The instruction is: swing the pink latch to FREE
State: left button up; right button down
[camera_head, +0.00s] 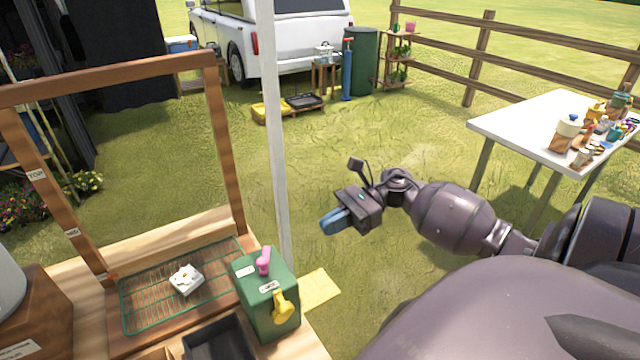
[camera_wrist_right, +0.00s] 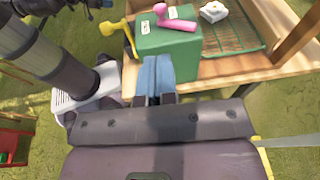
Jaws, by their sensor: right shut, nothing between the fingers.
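The pink latch (camera_head: 264,261) is a small lever on top of a green box (camera_head: 270,321) at the bench's right edge. It also shows in the right wrist view (camera_wrist_right: 176,23), lying across the box top beside a small white label. A yellow handle (camera_head: 283,305) is on the box's side. My right gripper (camera_head: 331,222) has blue fingers, shut and empty, in the air to the right of the box and apart from the latch. In the right wrist view the fingers (camera_wrist_right: 154,78) point toward the box. My left gripper is not in view.
A wooden frame (camera_head: 226,145) stands on the bench behind a green-edged wire rack (camera_head: 145,311) holding a white object (camera_head: 186,280). A white pole (camera_head: 272,130) rises behind the box. A dark tray (camera_head: 215,341) is in front. A white table (camera_head: 512,120) stands at right.

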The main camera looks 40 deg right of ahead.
aim_at(279, 267)
jog(key=p+x, duration=0.2)
jog(key=x, duration=1)
jog(key=shift+w+p, duration=0.1)
jog(key=shift+p, duration=0.3)
